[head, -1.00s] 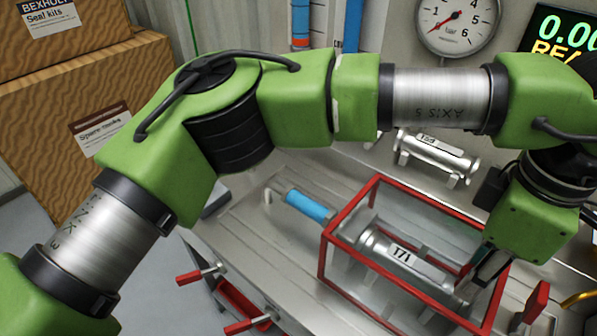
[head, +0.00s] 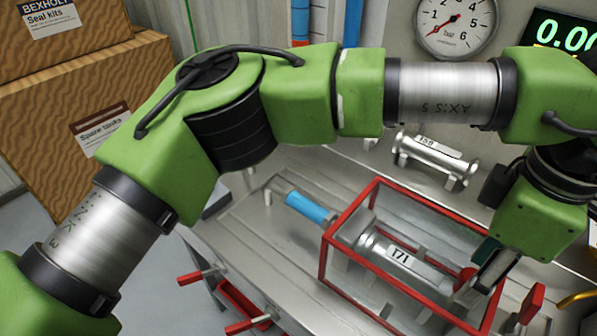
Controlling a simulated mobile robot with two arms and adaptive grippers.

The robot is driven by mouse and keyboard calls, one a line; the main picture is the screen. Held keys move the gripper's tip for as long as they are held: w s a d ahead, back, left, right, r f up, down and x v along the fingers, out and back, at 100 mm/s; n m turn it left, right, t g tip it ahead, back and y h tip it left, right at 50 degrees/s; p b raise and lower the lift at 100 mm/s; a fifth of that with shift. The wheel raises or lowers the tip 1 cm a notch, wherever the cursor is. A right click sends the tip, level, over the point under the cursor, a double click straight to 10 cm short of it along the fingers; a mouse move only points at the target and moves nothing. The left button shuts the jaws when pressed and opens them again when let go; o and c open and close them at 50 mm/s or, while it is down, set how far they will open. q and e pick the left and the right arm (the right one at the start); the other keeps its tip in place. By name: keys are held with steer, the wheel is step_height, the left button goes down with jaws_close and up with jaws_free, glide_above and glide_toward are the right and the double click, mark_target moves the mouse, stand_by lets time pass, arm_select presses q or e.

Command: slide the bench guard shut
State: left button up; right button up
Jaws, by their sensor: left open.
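The bench guard (head: 322,262) is a red-edged box frame with see-through sides on the metal bench. My left gripper (head: 484,284) is open at the guard's right end, pointing down, near a red round part (head: 466,276). I cannot tell whether its fingers touch the guard. My left arm crosses the top of the view and hides part of the bench behind. My right gripper is not in view.
A second silver cylinder (head: 434,157) lies at the back of the bench. Red-handled clamps (head: 201,275) stick out at the front edge. A pressure gauge (head: 455,24) and a display (head: 562,34) are at the back. Cardboard boxes (head: 60,122) stand at left.

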arm_select(q)
steer(key=shift+r+p, duration=1.9)
steer(key=shift+r, duration=1.2)
steer(key=shift+s+f, duration=0.1)
